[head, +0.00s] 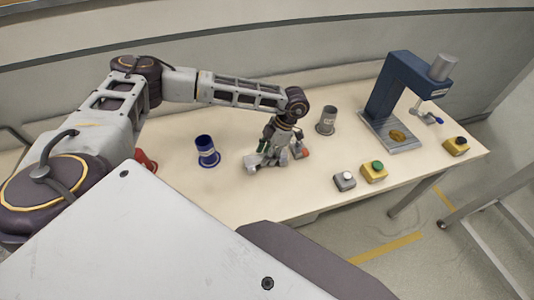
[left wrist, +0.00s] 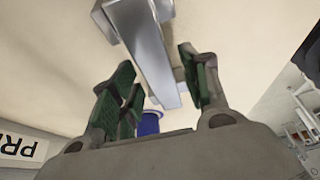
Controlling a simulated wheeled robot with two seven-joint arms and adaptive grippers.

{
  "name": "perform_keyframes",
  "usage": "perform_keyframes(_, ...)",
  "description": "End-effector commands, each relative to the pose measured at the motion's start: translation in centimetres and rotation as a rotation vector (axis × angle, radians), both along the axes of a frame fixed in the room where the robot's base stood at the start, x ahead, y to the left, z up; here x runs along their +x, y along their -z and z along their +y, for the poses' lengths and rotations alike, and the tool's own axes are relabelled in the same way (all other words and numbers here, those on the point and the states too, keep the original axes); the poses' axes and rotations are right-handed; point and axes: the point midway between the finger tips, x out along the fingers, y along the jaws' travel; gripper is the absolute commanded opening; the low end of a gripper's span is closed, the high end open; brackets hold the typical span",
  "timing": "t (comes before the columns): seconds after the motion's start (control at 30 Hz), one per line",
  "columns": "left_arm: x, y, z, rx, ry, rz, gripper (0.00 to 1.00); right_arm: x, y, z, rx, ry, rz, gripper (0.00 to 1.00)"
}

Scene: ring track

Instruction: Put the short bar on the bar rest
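My left gripper (head: 268,152) points down low over the middle of the table. In the left wrist view, its green-padded fingers (left wrist: 155,90) stand apart, with a silver metal bar (left wrist: 152,55) running between them. Gaps show between the bar and the pads. In the head view, a grey metal piece (head: 254,164) shows at the fingertips; the gripper partly hides it, and I cannot tell bar from rest there. A grey block (left wrist: 108,20) lies beside the bar's upper end in the wrist view. My right gripper is not in view.
A blue cup-like holder (head: 207,150) stands left of the gripper, a grey one (head: 327,120) behind right. A red piece (head: 303,153) lies close right of the gripper. Grey (head: 344,180) and yellow (head: 374,172) button boxes are at the front; a blue press (head: 392,88) stands at right.

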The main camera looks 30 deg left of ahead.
Motion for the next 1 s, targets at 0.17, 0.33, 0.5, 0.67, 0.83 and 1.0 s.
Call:
perform_keyframes(0.17,0.0,0.0,0.0,0.000,0.000,0.000,0.48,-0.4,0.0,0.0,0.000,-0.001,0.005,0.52)
perform_keyframes(0.33,0.0,-0.1,0.0,0.000,0.000,0.000,0.48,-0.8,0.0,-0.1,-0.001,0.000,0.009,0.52)
perform_keyframes(0.5,0.1,-0.6,-0.1,0.000,0.000,-0.001,0.48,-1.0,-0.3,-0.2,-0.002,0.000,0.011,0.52)
perform_keyframes(0.67,0.4,-1.6,-0.4,0.000,0.001,0.000,0.48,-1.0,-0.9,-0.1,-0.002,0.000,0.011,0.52)
perform_keyframes(0.83,0.9,-3.1,-0.7,0.000,0.000,-0.001,0.48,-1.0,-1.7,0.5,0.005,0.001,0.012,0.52)
perform_keyframes(1.0,1.4,-4.8,-1.2,-0.001,0.000,-0.001,0.48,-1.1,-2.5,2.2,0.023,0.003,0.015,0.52)
